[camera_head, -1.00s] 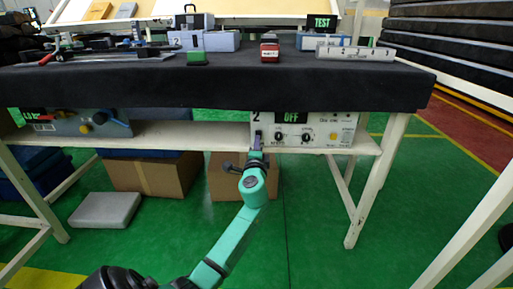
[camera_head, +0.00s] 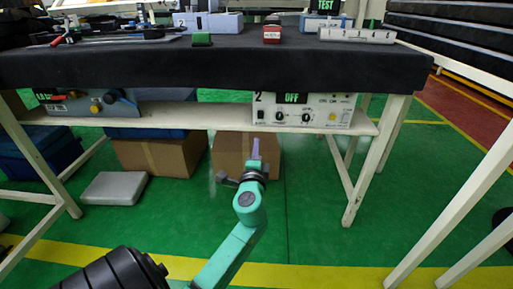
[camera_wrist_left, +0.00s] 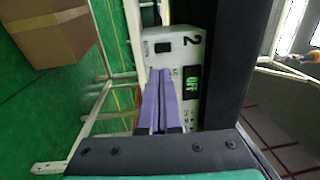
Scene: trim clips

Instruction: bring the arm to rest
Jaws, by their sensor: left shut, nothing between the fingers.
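My left arm comes up from the bottom of the head view. Its gripper (camera_head: 256,150) is shut and empty, its purple fingers pointing up below the front edge of the bench's lower shelf. In the left wrist view the purple fingers (camera_wrist_left: 157,100) lie side by side, pressed together. Beyond them is the front of a white control box (camera_wrist_left: 188,80) marked 2 and reading OFF. The same box (camera_head: 303,110) stands on the shelf in the head view, a little right of the gripper. My right gripper is not in view.
A bench with a black cover (camera_head: 215,62) carries tools and blocks. Its white lower shelf (camera_head: 190,118) holds another grey box (camera_head: 90,103). Cardboard boxes (camera_head: 160,157) stand on the floor behind. The green floor (camera_head: 330,235) around my arm is clear.

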